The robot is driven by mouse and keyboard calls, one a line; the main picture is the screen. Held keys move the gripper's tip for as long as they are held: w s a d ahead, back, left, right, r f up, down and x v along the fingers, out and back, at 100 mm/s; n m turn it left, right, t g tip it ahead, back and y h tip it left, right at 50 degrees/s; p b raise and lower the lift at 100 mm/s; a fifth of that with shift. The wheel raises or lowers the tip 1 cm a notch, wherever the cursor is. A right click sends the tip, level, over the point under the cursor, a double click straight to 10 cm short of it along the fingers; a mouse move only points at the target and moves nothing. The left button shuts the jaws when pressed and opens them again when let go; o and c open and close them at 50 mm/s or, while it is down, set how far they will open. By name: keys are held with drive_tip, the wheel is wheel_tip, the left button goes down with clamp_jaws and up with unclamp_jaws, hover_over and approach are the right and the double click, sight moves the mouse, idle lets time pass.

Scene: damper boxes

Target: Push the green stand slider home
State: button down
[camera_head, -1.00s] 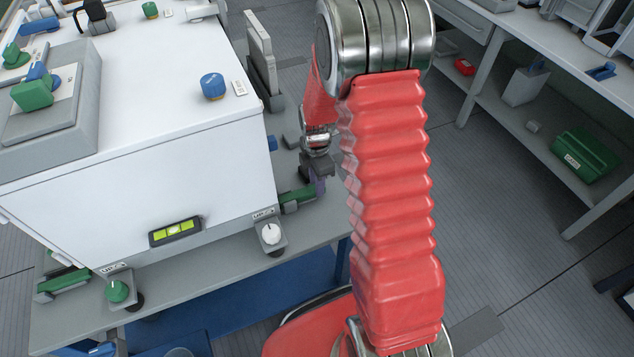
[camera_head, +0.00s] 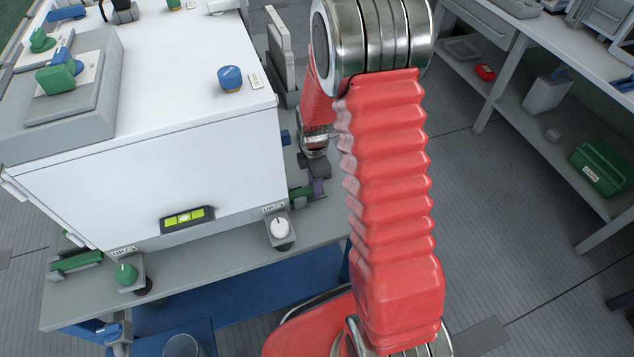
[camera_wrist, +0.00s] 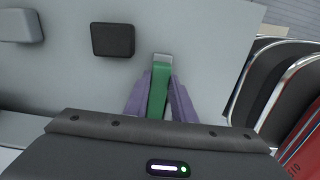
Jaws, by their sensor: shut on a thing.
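The green stand slider (camera_head: 299,193) sticks out at the right side of the white box, low down near its front right corner. My gripper (camera_head: 318,187) is at the slider's outer end. In the wrist view, the purple fingers of my gripper (camera_wrist: 160,92) are shut on the green slider (camera_wrist: 159,88), one on each side. A small light grey piece shows at the slider's far tip. My red arm hides part of the area to the right in the head view.
The white box (camera_head: 150,170) stands on a grey bench (camera_head: 215,255). A dark block (camera_wrist: 113,40) is near the slider.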

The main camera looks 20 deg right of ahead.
drive_tip(key=shift+w+a, duration=0.1)
drive_tip(key=shift+a, duration=0.15)
drive_tip(key=c, duration=1.8)
unclamp_jaws()
drive_tip(key=shift+a, duration=0.1)
drive_tip(key=o, duration=0.3)
drive_tip(key=shift+r, duration=0.1)
wheel_tip(320, 180, up, 14)
drive_tip(key=shift+f, duration=0.25)
drive_tip(key=shift+m, duration=0.3)
